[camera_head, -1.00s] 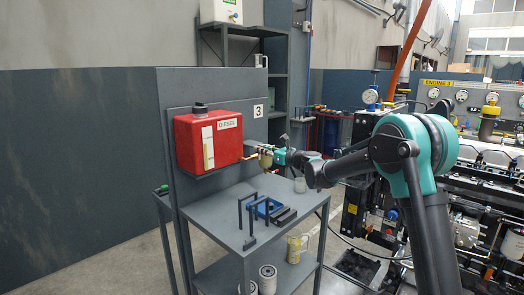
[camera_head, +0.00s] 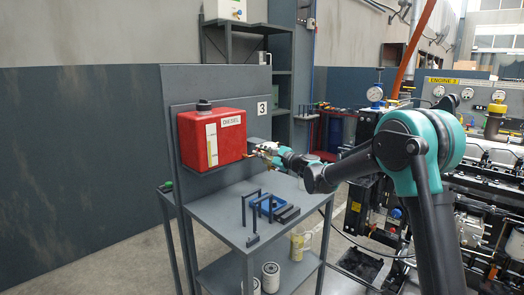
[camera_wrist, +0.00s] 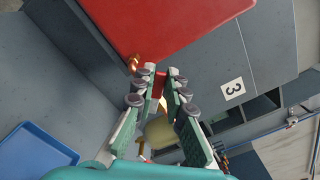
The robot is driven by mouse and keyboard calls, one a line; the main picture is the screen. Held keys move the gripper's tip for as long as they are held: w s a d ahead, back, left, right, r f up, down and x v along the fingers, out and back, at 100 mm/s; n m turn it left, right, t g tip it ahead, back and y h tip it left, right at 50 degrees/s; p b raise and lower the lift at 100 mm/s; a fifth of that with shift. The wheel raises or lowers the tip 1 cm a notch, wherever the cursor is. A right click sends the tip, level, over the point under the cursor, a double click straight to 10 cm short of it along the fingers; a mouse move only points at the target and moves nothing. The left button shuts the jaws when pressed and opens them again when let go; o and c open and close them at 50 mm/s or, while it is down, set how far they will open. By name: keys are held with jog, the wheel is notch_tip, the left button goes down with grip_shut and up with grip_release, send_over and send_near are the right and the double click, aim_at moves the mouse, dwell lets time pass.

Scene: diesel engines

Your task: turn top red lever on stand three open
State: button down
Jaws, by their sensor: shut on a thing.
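The top red lever (camera_wrist: 158,84) shows as a small red piece between my fingertips in the wrist view. My gripper (camera_wrist: 154,86) is shut on it, close to the edge of the red diesel tank (camera_wrist: 160,20). In the head view my gripper (camera_head: 262,150) is at the lower right of the tank (camera_head: 212,139), below the white "3" label (camera_head: 262,107) on stand three (camera_head: 245,85). The lever is too small to make out there. A brass fitting (camera_wrist: 133,62) sits beside the fingertips. A pale yellowish bowl (camera_wrist: 160,132) is partly hidden behind the fingers.
White filters (camera_head: 271,277) stand on the lower shelf. An engine (camera_head: 480,205) fills the right side.

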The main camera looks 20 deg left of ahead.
jog(key=shift+s+a+f+n, duration=0.15)
jog(key=shift+f+n, duration=0.4)
jog(key=shift+n, duration=0.9)
jog(key=shift+s+f+n, duration=0.3)
jog(key=shift+f+n, duration=0.25)
jog(key=shift+n, duration=0.95)
jog(key=shift+s+a+f+n, duration=0.15)
jog(key=shift+f+n, duration=0.4)
jog(key=shift+n, duration=0.9)
jog(key=c, duration=1.5)
grip_release()
jog(key=shift+c, duration=0.2)
jog(key=shift+d, duration=0.1)
jog(key=v, duration=1.2)
jog(key=shift+s+f, duration=0.1)
